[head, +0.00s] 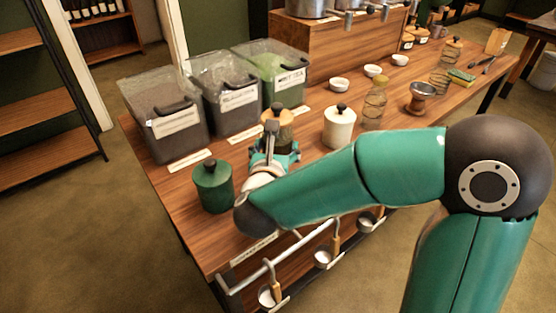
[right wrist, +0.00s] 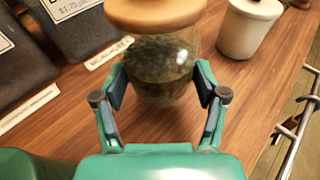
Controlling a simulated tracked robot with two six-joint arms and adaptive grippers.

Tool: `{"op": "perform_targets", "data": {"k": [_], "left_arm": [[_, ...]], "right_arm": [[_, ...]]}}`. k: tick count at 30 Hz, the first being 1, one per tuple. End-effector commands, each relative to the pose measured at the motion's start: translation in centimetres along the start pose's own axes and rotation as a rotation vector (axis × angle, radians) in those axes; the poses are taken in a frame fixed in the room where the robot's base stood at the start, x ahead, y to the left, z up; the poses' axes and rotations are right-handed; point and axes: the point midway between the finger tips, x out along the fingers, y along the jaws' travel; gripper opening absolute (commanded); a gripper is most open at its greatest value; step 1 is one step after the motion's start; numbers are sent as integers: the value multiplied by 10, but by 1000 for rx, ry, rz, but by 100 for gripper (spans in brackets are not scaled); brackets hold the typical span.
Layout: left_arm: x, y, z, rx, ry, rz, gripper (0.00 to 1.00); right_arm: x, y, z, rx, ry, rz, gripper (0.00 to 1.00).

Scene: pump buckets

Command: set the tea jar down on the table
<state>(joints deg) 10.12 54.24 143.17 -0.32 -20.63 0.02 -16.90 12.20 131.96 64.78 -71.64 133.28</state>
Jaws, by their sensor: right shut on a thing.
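The tea jar is glass with a wooden lid and dark leaves inside; in the right wrist view the jar (right wrist: 162,60) stands upright between the fingers. In the head view its lid (head: 282,117) shows above my right gripper (head: 274,150). My right gripper (right wrist: 161,84) is shut on the jar's glass body, one finger on each side. The jar is over the wooden table (head: 310,152), its base close to the top; I cannot tell whether it touches. My left gripper is not in view.
A green canister (head: 213,188) stands left of my right gripper, and a white canister (head: 339,128) to its right. Three clear bins, one of them (head: 283,72) with green contents, stand behind. Ladles hang on a rail (head: 290,252) along the front edge.

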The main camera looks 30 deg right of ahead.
Motion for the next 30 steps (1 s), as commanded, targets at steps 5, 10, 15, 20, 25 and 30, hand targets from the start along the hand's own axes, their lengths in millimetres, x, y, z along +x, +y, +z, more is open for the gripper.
{"op": "perform_targets", "data": {"k": [5,10,15,20,25,30], "left_arm": [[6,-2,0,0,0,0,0],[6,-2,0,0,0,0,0],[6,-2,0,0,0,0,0],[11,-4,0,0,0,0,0],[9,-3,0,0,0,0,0],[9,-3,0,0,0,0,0]], "right_arm": [[7,-1,-27,-4,1,-2,30],[9,-1,-33,0,-1,-1,30],[8,-1,-32,1,-1,-1,30],[9,-1,-36,1,-1,-1,30],[9,-1,-35,-1,2,-2,99],[9,-1,-35,-1,2,-2,99]]}}
